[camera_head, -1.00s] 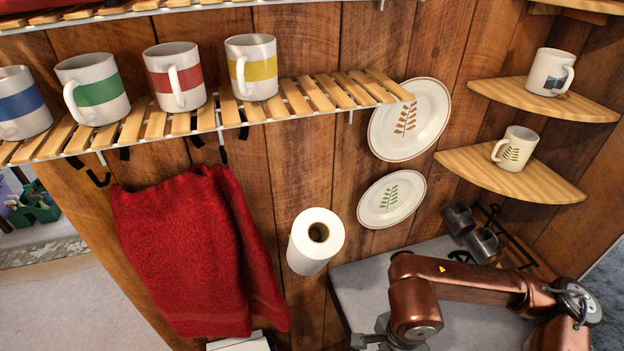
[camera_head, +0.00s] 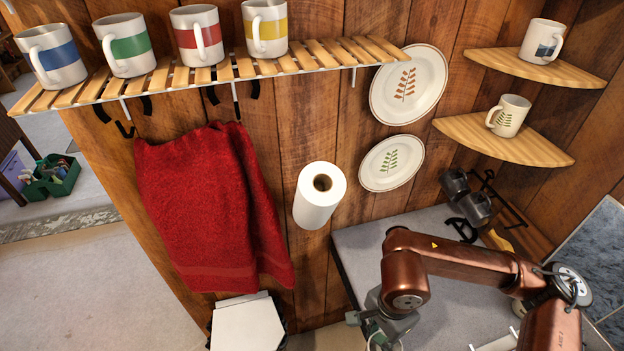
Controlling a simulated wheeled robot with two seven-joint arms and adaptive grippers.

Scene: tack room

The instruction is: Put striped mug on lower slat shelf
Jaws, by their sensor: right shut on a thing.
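The slat shelf (camera_head: 345,54) on the wooden wall holds several white mugs in a row, with a blue stripe (camera_head: 51,54), a green stripe (camera_head: 124,45), a red stripe (camera_head: 196,36) and a yellow stripe (camera_head: 266,27). Its right end is bare. My right gripper (camera_head: 378,338) is low at the bottom edge, below and right of the shelf. It is shut on a mostly hidden thing with a pale curved edge, perhaps a mug; no stripe shows. My left gripper is out of view.
A red towel (camera_head: 210,210) hangs below the shelf, beside a paper roll (camera_head: 318,200). Two plates (camera_head: 408,85) are on the wall. Corner shelves (camera_head: 505,140) at right hold two mugs. A grey counter (camera_head: 450,295) lies under my right arm. A white box (camera_head: 247,325) stands below the towel.

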